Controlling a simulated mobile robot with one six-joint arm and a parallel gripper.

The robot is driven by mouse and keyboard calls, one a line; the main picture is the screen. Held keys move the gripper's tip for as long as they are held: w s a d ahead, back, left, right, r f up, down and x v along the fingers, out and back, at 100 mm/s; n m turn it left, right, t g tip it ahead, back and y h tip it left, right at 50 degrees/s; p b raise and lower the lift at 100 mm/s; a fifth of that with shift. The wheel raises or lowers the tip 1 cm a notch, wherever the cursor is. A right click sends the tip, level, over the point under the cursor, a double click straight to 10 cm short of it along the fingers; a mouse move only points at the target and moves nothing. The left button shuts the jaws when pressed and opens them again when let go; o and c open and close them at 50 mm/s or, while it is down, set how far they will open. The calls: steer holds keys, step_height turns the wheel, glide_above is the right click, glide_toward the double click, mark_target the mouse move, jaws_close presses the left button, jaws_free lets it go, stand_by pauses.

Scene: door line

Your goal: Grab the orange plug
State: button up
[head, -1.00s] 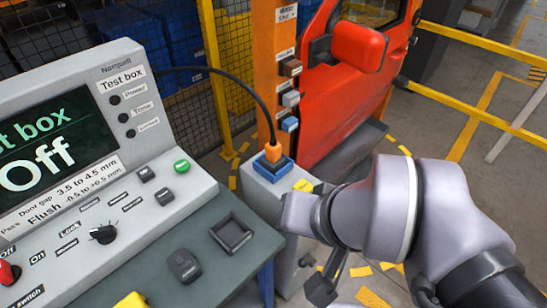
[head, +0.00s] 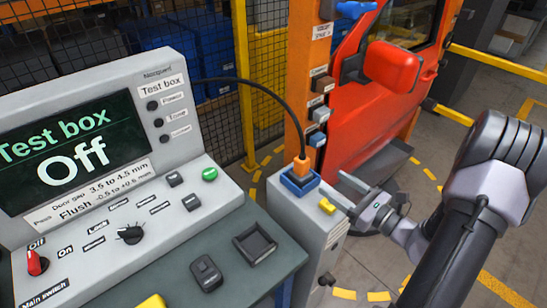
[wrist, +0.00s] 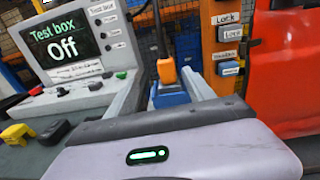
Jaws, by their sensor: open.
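The orange plug (head: 301,168) stands upright in a blue socket holder (head: 300,182) on a grey cabinet, with a black cable rising from its top to the test box. In the wrist view the orange plug (wrist: 166,71) shows ahead, above the blue holder (wrist: 170,97), between my two fingers. My gripper (head: 347,192) is open and empty. It is just right of the holder in the head view, with its fingers pointing toward the plug and apart from it.
The test box (head: 85,130) with its screen reading "Off" stands at the left. An orange post (head: 318,70) with labelled blocks and a red car door (head: 380,100) stand behind. A black tray (head: 255,245) lies on the bench. The black cable (head: 262,90) arches above the holder.

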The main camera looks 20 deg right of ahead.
mark_target(307, 163)
steer(key=shift+m, duration=0.3)
steer(key=x, duration=0.3)
steer(key=b+x, duration=0.1)
steer(key=x, duration=0.3)
steer(key=d+b+x, duration=0.1)
steer(key=x, duration=0.3)
steer(key=shift+w+f, duration=0.35)
steer(key=shift+w, duration=0.1)
steer(key=b+x, duration=0.1)
steer(key=x, duration=0.1)
steer(key=b+x, duration=0.1)
steer(key=x, duration=0.2)
steer(key=shift+w+a+f, duration=0.15)
steer(key=shift+w+f, duration=0.05)
jaws_close()
